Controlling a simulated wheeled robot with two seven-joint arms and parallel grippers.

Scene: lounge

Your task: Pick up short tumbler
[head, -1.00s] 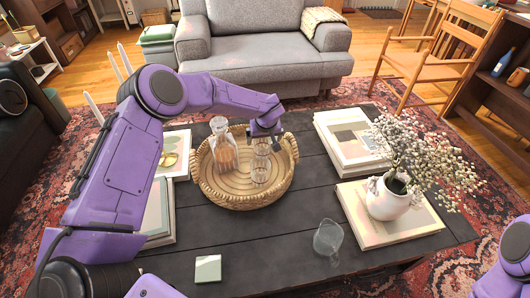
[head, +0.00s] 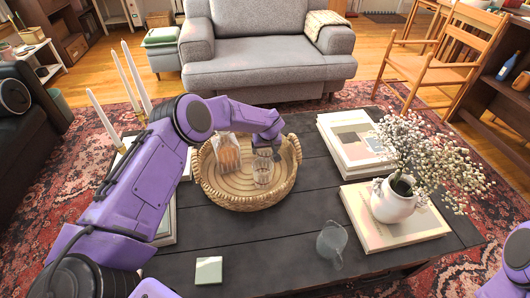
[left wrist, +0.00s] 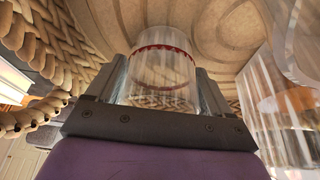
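My left gripper (head: 274,153) is low over the back right part of the woven tray (head: 245,204). In the left wrist view a clear tumbler with a red line near its far end (left wrist: 162,65) stands between the two fingers (left wrist: 165,88). The fingers are wide apart, very close to its sides; I see no clear grip. In the head view the gripper largely hides this spot. A clear tumbler (head: 262,172) shows just in front of the gripper. My right gripper is not in view.
A glass decanter with amber contents (head: 227,155) stands on the tray, left of the gripper. Books (head: 352,140) and a white flower vase (head: 393,203) are at right. A glass pitcher (head: 331,243) and a pale coaster (head: 208,270) are in front. White candles (head: 132,77) stand at left.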

